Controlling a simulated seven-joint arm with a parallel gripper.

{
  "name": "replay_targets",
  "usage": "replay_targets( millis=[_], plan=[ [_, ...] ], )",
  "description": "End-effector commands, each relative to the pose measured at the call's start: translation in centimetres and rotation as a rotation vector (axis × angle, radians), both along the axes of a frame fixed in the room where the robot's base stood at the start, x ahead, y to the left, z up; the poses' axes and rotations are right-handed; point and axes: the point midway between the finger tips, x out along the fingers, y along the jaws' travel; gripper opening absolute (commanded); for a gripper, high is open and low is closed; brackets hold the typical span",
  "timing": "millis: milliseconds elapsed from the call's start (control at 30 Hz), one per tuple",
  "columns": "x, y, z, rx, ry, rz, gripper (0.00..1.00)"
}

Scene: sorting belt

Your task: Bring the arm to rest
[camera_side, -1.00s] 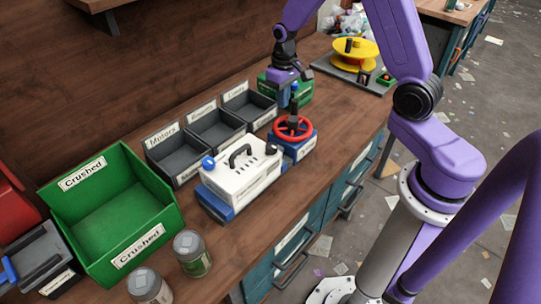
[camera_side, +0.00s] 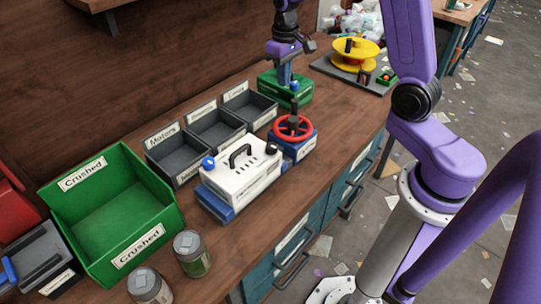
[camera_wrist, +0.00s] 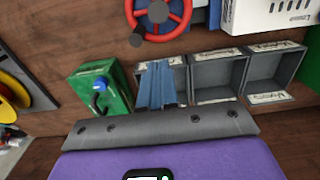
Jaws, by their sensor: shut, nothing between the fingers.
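My gripper (camera_side: 285,78) is above the far part of the bench, over the green box with a blue knob (camera_side: 294,90). Its fingers are together and hold nothing. In the wrist view the blue fingertips (camera_wrist: 158,88) point down beside the green box (camera_wrist: 102,92), in front of one of the grey bins. I cannot tell from the side view exactly how high the fingers are above the box.
Three grey labelled bins (camera_side: 216,128), a white machine (camera_side: 241,178) and a red handwheel (camera_side: 293,127) stand nearby. A yellow reel (camera_side: 355,50) is at the back. A green "Crushed" bin (camera_side: 115,215) and two jars stand in front. Bare wood lies right of the handwheel (camera_side: 340,115).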

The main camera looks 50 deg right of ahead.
Motion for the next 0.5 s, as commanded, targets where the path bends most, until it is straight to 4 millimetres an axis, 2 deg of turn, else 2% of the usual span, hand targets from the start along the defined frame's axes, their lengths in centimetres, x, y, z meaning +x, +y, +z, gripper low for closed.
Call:
replay_targets(
  millis=[267, 367, 500],
  plan=[
    [-0.1, 0.2, 0.1, 0.0, -0.001, 0.006, 0.0],
    [-0.6, 1.1, 0.4, 0.0, -0.004, 0.039, 0.0],
    [-2.5, 3.8, 1.3, 0.001, -0.007, 0.139, 0.0]
  ],
)
